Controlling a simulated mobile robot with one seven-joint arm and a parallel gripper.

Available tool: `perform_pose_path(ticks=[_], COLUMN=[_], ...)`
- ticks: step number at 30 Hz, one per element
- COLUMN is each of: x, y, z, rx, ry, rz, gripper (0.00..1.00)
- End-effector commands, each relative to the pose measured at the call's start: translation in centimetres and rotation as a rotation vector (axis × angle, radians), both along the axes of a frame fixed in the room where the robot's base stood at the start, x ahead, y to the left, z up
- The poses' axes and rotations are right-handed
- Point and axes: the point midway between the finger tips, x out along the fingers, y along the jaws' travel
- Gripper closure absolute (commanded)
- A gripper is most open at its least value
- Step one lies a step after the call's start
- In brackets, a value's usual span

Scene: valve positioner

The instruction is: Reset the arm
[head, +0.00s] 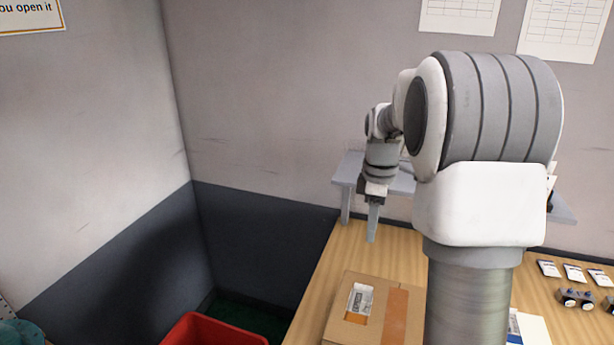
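My arm stands at the right of the head view, its large joint hiding part of the bench. My gripper (373,222) points down from the far end of the arm, above the left part of the wooden bench (375,255). One finger shape shows from this side, so I cannot tell whether it is open or shut. I see nothing hanging from it. A cardboard box (350,323) with brown tape lies on the bench below and in front of the gripper.
A grey shelf (349,168) stands at the back of the bench, partly behind my arm. A red bin (215,332) is on the floor left of the bench. Small white-topped packets (574,274) and small grey parts (576,298) lie at the right. Walls close off the back and left.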

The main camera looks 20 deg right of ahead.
Motion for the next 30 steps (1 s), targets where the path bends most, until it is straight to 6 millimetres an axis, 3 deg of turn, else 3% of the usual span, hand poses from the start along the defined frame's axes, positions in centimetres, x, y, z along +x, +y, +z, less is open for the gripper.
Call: perform_pose_path(ticks=[4, 8, 18, 24, 30], x=[-0.4, -1.9, -9.3, -14.3, -18.9], y=[0.6, 2.4, 8.7, 11.6, 13.8], z=[0.7, 2.9, 8.3, 9.5, 9.2], rx=[-0.003, -0.011, 0.015, 0.069, 0.148], ry=[-0.014, -0.058, -0.224, -0.316, -0.396], rz=[-0.022, -0.1, -0.42, -0.607, -0.787], gripper=[0.64, 0.64, 0.64, 0.64, 0.64])
